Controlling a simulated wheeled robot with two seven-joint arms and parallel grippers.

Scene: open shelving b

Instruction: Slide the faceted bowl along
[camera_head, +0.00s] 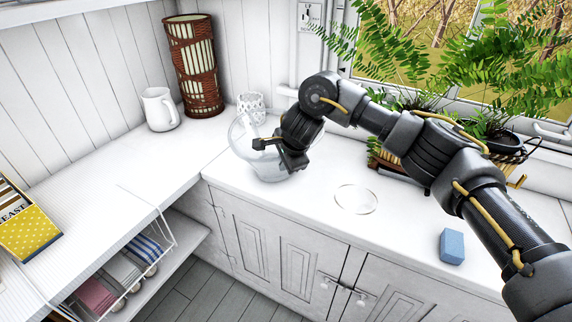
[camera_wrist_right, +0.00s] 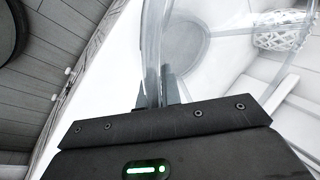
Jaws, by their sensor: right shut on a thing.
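The faceted bowl (camera_head: 252,160) is a large clear glass bowl. It stands upright on the white counter near the inner corner. My right gripper (camera_head: 272,152) reaches over it from the right and is shut on its wall. In the right wrist view, the bowl's clear wall (camera_wrist_right: 152,45) passes between the two fingers (camera_wrist_right: 156,88), and its round base shows through the glass. The exact contact at the fingertips is partly hidden by the gripper body. My left gripper is not in view.
A white lattice pot (camera_head: 252,102) stands close behind the bowl. A white pitcher (camera_head: 160,109) and tall brown woven vase (camera_head: 194,65) are back left. A clear round dish (camera_head: 356,199) and blue block (camera_head: 452,246) lie to the right. Planters (camera_head: 383,158) line the window.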

